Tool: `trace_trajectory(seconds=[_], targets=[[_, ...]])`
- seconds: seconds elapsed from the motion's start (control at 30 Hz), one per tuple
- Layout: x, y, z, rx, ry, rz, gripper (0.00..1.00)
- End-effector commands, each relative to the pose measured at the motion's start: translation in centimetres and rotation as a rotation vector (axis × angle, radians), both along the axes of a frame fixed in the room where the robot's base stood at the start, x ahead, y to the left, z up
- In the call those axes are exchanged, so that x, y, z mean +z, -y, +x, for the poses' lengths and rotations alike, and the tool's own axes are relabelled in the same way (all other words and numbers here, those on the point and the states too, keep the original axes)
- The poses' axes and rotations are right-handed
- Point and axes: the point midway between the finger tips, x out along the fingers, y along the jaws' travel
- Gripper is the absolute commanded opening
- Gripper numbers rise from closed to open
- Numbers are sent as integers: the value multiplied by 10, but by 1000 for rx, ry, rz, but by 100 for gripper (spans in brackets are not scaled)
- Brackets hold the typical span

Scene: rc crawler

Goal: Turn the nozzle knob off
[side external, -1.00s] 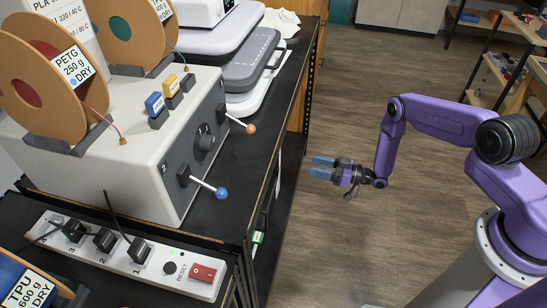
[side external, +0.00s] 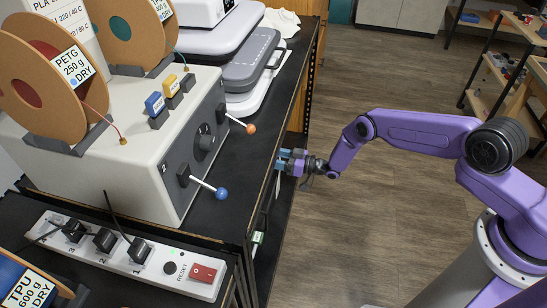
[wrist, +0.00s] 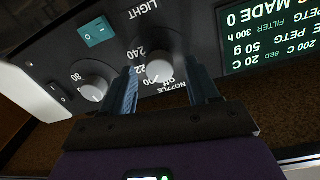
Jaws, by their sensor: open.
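The nozzle knob (wrist: 160,70) is a round pale knob on a dark panel in the wrist view. "NOZZLE" and "OFF" are printed beside it, with numbers such as 240 around it; the text appears inverted. I cannot tell where its pointer sits. My gripper (wrist: 164,88) is open, with one blue finger on each side of the knob in the picture; contact is not visible. In the side external view my gripper (side external: 290,162) is at the front edge of the black bench, and the panel and knob are hidden there.
A grey-white box with levers (side external: 205,140) stands on the bench (side external: 262,130) above.

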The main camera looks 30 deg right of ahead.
Motion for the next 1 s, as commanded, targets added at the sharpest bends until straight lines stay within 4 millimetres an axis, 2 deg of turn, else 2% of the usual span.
trace_trajectory(seconds=[0.37, 0.53, 0.57, 1.0], targets=[[0, -3, 3, 0, -1, 0, 60], [0, -3, 3, 0, -1, 0, 8], [0, -3, 3, 0, -1, 1, 4], [0, -3, 2, 0, 62, -61, 4]])
